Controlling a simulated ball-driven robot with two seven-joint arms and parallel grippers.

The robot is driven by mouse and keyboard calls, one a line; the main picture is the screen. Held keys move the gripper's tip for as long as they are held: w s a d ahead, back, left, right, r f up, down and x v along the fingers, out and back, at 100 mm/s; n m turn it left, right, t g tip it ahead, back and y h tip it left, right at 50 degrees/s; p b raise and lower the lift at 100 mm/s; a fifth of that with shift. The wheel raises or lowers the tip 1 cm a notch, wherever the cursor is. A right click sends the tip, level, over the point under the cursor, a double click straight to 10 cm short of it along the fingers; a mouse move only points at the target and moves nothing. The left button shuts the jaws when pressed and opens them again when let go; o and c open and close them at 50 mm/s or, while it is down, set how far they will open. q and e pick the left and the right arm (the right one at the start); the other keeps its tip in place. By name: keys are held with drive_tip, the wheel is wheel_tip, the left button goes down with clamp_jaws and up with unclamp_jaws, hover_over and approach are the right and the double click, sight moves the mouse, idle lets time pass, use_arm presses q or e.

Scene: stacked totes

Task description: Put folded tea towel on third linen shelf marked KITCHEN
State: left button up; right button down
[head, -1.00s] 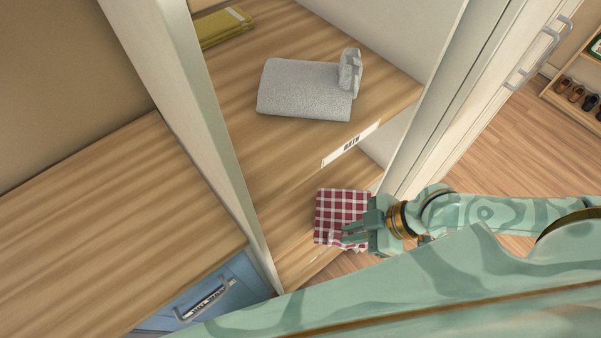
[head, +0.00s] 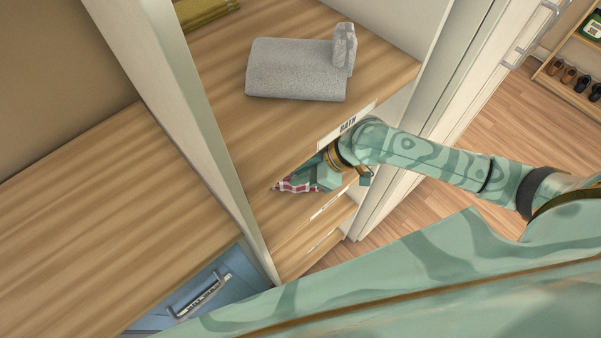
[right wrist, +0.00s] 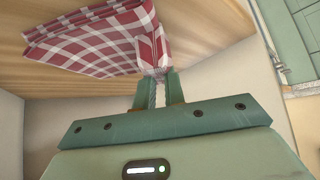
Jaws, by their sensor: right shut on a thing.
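The red-and-white checked tea towel (head: 298,186) is folded and partly hidden behind my right gripper (head: 312,175) in the head view. The gripper is shut on the towel's edge. In the right wrist view, the fingers (right wrist: 158,90) pinch a corner and the towel (right wrist: 90,45) spreads away from them, close to a wooden board. The towel is at the cupboard front, below the shelf labelled BATH (head: 348,123). Lower shelf edges carry a label (head: 326,205) too oblique to read, so I cannot tell which is KITCHEN. My left gripper is out of view.
A folded grey towel (head: 292,70) and an upright grey piece (head: 344,50) are on the BATH shelf. A yellow folded cloth (head: 203,12) lies behind. A white upright (head: 180,120) bounds the cupboard's left. A blue drawer front (head: 190,290) is lower left.

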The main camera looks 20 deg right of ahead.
drive_tip(key=c, duration=1.5)
unclamp_jaws()
drive_tip(key=shift+d+r, duration=0.15)
drive_tip(key=p+v, duration=0.1)
drive_tip(key=v, duration=0.2)
drive_tip(key=s+d, duration=0.1)
drive_tip(key=d, duration=0.2)
drive_tip(key=s+d, duration=0.2)
drive_tip(key=d, duration=0.2)
drive_tip(key=s+d, duration=0.2)
drive_tip(key=d, duration=0.1)
drive_tip(key=shift+s+d+b, duration=0.1)
drive_tip(key=shift+d+b, duration=0.2)
drive_tip(key=shift+b, duration=0.1)
